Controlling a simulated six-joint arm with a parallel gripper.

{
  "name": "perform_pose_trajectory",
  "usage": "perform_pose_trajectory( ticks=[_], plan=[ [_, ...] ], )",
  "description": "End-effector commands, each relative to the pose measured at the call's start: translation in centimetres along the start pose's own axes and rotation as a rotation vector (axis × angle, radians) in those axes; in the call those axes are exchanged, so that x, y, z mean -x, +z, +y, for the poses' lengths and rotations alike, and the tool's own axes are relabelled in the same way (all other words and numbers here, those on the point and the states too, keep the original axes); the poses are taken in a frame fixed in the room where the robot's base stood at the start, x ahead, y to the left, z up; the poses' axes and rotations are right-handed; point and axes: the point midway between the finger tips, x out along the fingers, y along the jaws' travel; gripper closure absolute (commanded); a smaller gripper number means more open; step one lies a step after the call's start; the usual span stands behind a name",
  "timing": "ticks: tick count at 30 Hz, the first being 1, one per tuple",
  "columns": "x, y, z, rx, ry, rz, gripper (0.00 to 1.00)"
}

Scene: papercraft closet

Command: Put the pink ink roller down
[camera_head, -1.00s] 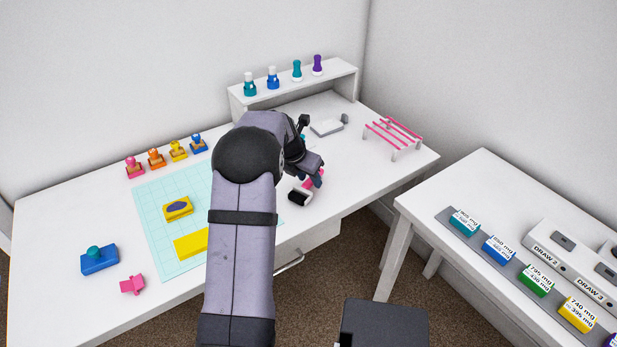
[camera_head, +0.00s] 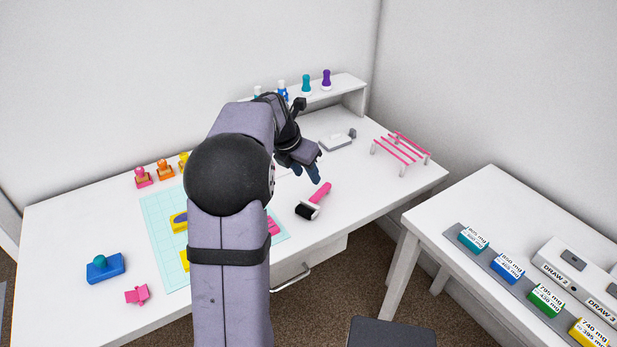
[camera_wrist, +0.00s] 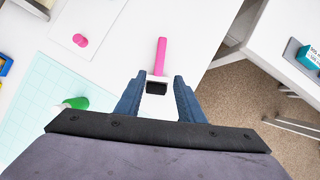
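The pink ink roller (camera_head: 320,194) lies on the white table, with its black roller end towards the front edge and its pink handle pointing back and right. In the wrist view the roller (camera_wrist: 160,57) shows ahead of and between the fingertips, with its black end nearest them. My gripper (camera_head: 311,173) is above the table, behind and a little left of the roller's handle. In the wrist view my gripper (camera_wrist: 160,84) has its two blue fingers spread apart, with nothing held between them.
A pink-barred rack (camera_head: 401,147) stands at the table's right end. A grey-white pad (camera_head: 337,141) lies behind my gripper. The cyan cutting mat (camera_head: 160,225) is to the left, partly hidden by my arm. A raised shelf (camera_head: 350,84) holds bottles and stamps.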

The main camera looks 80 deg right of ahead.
Motion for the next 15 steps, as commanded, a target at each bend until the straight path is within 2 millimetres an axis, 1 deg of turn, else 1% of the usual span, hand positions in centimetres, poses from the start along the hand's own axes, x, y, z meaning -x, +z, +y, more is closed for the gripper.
perform_pose_trajectory(
  ticks=[7,10,11,13,14,15],
  plan=[
    [0.4,0.0,0.0,0.000,0.001,0.000,0.65],
    [0.5,-0.4,0.4,-0.007,0.005,0.003,0.65],
    [0.6,-0.7,0.7,-0.012,0.008,0.005,0.65],
    [1.0,-1.9,1.8,-0.031,0.020,0.016,0.65],
    [1.2,-2.7,2.4,-0.045,0.027,0.022,0.65],
    [1.6,-4.0,3.5,-0.066,0.038,0.032,0.65]
  ],
)
